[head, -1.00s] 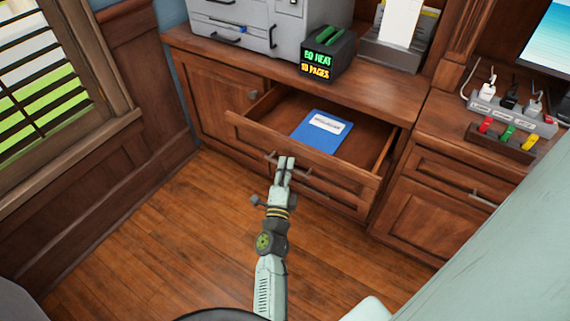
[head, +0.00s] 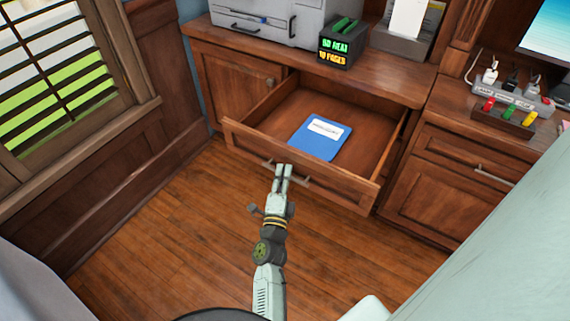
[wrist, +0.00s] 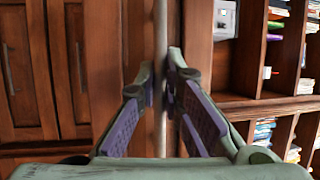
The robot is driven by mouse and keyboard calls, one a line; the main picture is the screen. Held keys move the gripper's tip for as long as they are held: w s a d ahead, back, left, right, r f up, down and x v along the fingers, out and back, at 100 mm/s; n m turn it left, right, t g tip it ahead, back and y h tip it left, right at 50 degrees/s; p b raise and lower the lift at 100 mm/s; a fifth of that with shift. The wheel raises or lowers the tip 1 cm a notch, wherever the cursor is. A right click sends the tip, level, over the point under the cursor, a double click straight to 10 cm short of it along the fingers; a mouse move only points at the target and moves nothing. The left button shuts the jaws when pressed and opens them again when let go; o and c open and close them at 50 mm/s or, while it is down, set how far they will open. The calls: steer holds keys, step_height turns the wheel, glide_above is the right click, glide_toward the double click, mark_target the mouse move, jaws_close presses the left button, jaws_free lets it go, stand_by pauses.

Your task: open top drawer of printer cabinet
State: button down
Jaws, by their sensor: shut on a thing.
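The top drawer (head: 300,167) of the wood printer cabinet (head: 228,84) stands well out from the cabinet front. A blue folder or booklet with a white label (head: 319,138) lies inside it. My gripper (head: 283,168) is at the middle of the drawer front, shut on the metal bar handle (head: 303,182). In the wrist view the handle (wrist: 160,40) runs upright between the two purple-padded fingers (wrist: 161,90). The fingers hide part of the handle.
A grey printer (head: 285,18) and a small black box with lit text (head: 337,45) stand on the cabinet top. A window wall (head: 60,80) is at the left. A neighbouring cabinet (head: 440,185) is at the right. Wood floor (head: 170,240) is clear in front.

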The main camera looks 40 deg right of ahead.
steer(key=shift+s+a, duration=0.1)
stand_by(0.3)
steer(key=c, duration=2)
jaws_free()
